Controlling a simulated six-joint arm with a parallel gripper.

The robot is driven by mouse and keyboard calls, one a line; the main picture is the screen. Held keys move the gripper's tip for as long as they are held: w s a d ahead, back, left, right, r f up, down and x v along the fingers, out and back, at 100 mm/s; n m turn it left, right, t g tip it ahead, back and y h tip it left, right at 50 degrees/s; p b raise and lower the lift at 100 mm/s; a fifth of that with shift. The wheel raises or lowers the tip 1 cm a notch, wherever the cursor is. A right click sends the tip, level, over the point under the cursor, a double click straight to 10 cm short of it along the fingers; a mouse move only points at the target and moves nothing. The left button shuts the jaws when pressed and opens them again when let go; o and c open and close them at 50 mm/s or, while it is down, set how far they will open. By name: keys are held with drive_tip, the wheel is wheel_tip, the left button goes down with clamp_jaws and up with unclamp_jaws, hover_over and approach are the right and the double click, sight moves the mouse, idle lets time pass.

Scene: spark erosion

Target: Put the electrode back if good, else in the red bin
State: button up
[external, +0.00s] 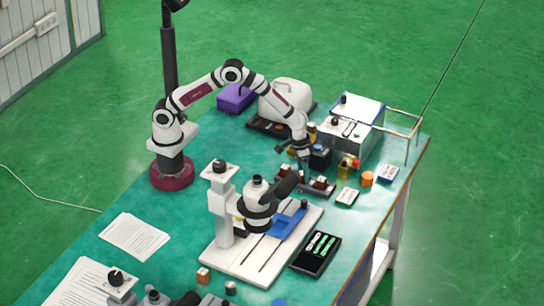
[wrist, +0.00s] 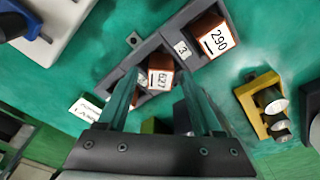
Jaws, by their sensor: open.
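A copper-brown electrode with a white numbered face (wrist: 160,77) sits in a grey slotted rack (wrist: 153,45) in the wrist view. A second electrode, marked 290 (wrist: 212,37), sits at the rack's other end beside a tag reading 3. My gripper (wrist: 160,92) is open, its fingers to either side of the nearer electrode in the picture; I cannot tell whether they touch it. In the external view my gripper (external: 302,156) points down over the rack (external: 305,187). The electrode's condition cannot be judged here. I cannot make out a red bin.
A white microscope (external: 225,213) stands in front of the rack. A yellow holder with round pieces (wrist: 250,100) is to the rack's right in the wrist view. A purple box (external: 236,97), a black tray (external: 315,254) and a grey machine (external: 350,125) stand around.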

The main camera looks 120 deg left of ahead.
wheel_tip(320, 180, up, 13)
drive_tip(key=s+d, duration=0.1)
drive_tip(key=s+d+r+m, duration=0.4)
drive_tip(key=s+d+r, duration=0.2)
drive_tip(key=s+d, duration=0.15)
drive_tip(key=s+d+m, duration=0.2)
drive_tip(key=s+m, duration=0.1)
drive_tip(key=s, duration=0.4)
drive_tip(key=s+d+m, duration=0.3)
drive_tip(key=s+m, duration=0.1)
drive_tip(key=s, duration=0.4)
drive_tip(key=s+d+m+g, duration=0.1)
drive_tip(key=s+d+m, duration=0.1)
drive_tip(key=s, duration=0.6)
drive_tip(key=shift+d+f+m+y, duration=0.2)
drive_tip(key=shift+d+m+y, duration=0.15)
drive_tip(key=shift+m, duration=0.45)
